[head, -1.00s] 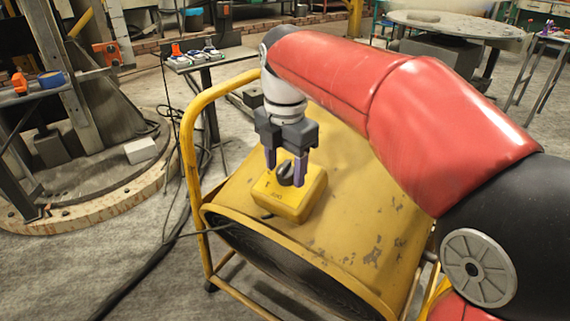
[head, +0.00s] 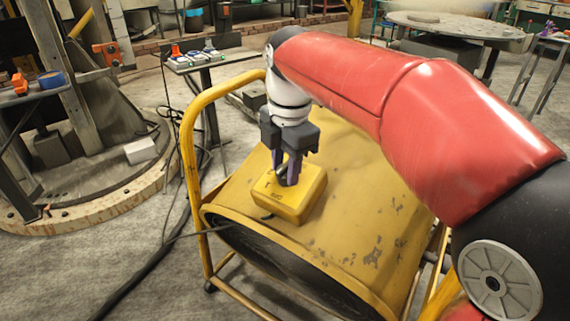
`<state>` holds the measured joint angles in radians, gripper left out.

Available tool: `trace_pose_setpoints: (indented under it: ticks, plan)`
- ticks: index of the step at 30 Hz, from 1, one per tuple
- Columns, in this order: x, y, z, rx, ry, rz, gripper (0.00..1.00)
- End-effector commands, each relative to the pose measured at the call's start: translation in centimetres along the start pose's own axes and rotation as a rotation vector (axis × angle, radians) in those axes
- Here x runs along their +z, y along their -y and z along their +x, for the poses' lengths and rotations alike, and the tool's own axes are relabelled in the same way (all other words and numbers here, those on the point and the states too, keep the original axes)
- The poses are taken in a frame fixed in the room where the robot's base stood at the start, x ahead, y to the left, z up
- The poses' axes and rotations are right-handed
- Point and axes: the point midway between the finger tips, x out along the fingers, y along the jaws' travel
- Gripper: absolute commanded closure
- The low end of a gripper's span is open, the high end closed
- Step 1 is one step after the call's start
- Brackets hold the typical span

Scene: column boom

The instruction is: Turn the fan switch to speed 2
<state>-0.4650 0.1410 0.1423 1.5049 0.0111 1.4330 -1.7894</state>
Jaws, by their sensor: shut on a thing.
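The fan switch is a yellow box (head: 291,205) on top of the yellow fan housing (head: 345,225). A dark knob (head: 284,175) stands on the box and is mostly hidden by the fingers. My gripper (head: 286,177) points down over the box, its purple fingers shut on the knob. Small markings on the front of the box are too small to read, so I cannot tell the set speed.
A yellow tube frame (head: 188,150) surrounds the fan. A dark cable (head: 150,275) runs over the floor at the left. A small table (head: 225,57) with several devices stands behind. A round wooden base (head: 110,200) lies at the left.

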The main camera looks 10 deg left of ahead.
Motion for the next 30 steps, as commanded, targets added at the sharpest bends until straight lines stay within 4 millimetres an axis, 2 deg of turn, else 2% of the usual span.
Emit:
trace_pose_setpoints:
  ticks: [30]
  plan:
    - [-0.09,0.60,0.27,0.303,-0.049,0.905,0.88]
